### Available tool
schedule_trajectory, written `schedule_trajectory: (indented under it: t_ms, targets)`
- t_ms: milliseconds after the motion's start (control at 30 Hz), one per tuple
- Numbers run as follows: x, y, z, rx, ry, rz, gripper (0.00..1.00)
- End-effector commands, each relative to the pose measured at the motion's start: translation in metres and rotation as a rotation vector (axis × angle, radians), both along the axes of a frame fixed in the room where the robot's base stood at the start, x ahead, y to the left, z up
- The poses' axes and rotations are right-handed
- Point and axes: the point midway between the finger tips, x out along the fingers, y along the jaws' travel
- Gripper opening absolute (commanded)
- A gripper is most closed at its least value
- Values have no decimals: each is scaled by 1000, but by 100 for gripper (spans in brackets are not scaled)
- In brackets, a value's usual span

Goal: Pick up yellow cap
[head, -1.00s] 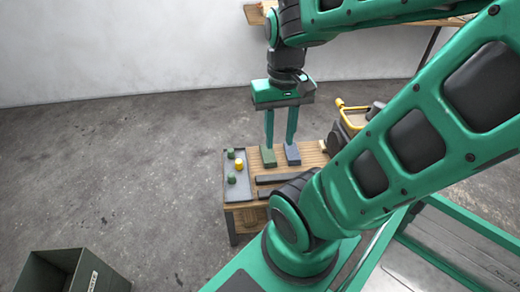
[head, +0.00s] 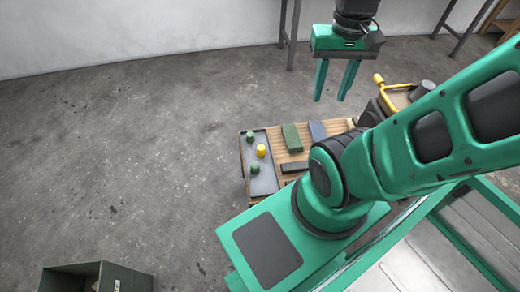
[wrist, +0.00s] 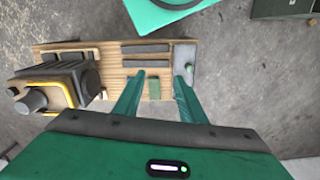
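The yellow cap (head: 261,150) sits on a grey tray (head: 266,181) at the left end of a small wooden table (head: 294,158). One green cap (head: 250,136) is above it in the head view and another green cap (head: 255,168) is below it. My gripper (head: 331,97) is open and empty, raised above and to the right of the tray in the head view. In the wrist view the open fingers (wrist: 155,94) reach over the table, and the tray (wrist: 186,52) shows by the right finger with one green cap (wrist: 188,70). I cannot make out the yellow cap there.
A green block (head: 292,138) and a blue block (head: 317,130) lie on the table right of the tray, with dark bars (wrist: 146,48) near them. A machine with a yellow handle (head: 386,92) stands at the right end. A dark green bin (head: 95,278) is on the floor; the left floor is clear.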

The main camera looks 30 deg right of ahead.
Motion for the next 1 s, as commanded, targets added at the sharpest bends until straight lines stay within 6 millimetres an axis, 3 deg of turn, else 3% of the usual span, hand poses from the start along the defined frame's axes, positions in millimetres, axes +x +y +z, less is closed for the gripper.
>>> schedule_trajectory:
  t_ms: [67,167,467,767,1000]
  targets:
    - [-9,0,4,-1,-11,11,53]
    - [-2,-3,1,-7,-8,61,53]
    - [70,-25,-40,-43,25,496,53]
    - [147,-29,-113,-50,52,1020,53]
    - [195,-20,-188,-31,60,1437,53]
